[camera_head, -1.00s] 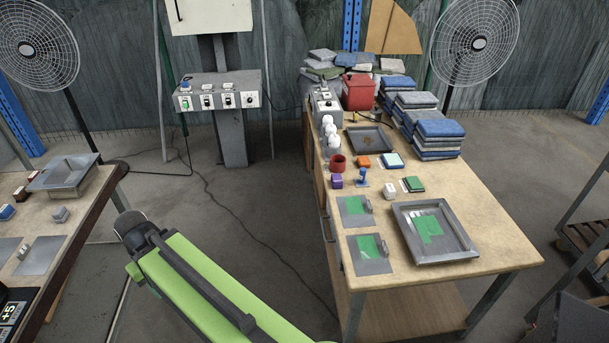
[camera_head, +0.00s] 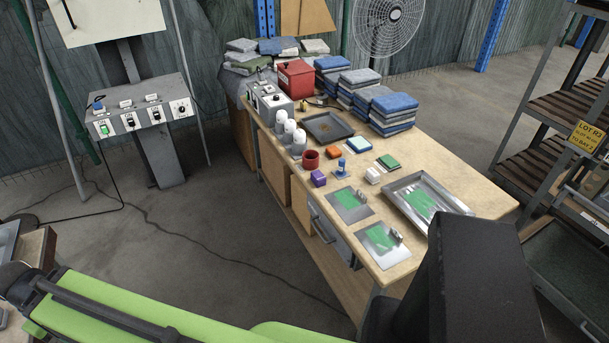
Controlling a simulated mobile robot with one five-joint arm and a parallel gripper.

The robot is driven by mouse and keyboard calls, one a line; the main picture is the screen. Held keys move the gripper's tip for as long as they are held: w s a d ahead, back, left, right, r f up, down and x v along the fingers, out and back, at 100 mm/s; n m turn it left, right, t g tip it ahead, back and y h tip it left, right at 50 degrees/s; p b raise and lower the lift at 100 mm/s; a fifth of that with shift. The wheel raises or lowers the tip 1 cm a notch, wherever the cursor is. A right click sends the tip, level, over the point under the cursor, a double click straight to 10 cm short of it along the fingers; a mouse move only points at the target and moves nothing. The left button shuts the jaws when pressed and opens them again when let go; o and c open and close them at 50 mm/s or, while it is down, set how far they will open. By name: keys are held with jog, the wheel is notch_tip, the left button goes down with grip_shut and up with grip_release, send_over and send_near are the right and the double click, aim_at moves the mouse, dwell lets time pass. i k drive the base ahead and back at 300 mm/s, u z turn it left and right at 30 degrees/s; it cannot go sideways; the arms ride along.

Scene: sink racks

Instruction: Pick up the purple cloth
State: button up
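A small purple thing (camera_head: 318,178) lies on the wooden workbench (camera_head: 465,178), near its left edge, just in front of a red cup (camera_head: 311,159). It looks like a compact, block-like piece; I cannot tell from here whether it is cloth. Nothing touches it. My green arm link crosses the bottom left, well apart from the bench top. A large dark block, which seems to be part of my own body, covers the near right corner of the bench. I see no gripper fingers.
Close around it are white bottles (camera_head: 289,131), a blue stamp-like piece (camera_head: 341,168), an orange block (camera_head: 333,152) and a white block (camera_head: 373,175). Metal plates (camera_head: 350,203) and a tray (camera_head: 427,200) lie nearer. Folded cloth stacks (camera_head: 388,111) stand behind. Shelving stands at right.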

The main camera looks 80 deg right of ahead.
aim_at(318, 179)
jog(key=z, duration=0.7)
jog(key=i, duration=1.15)
jog(key=z, duration=0.85)
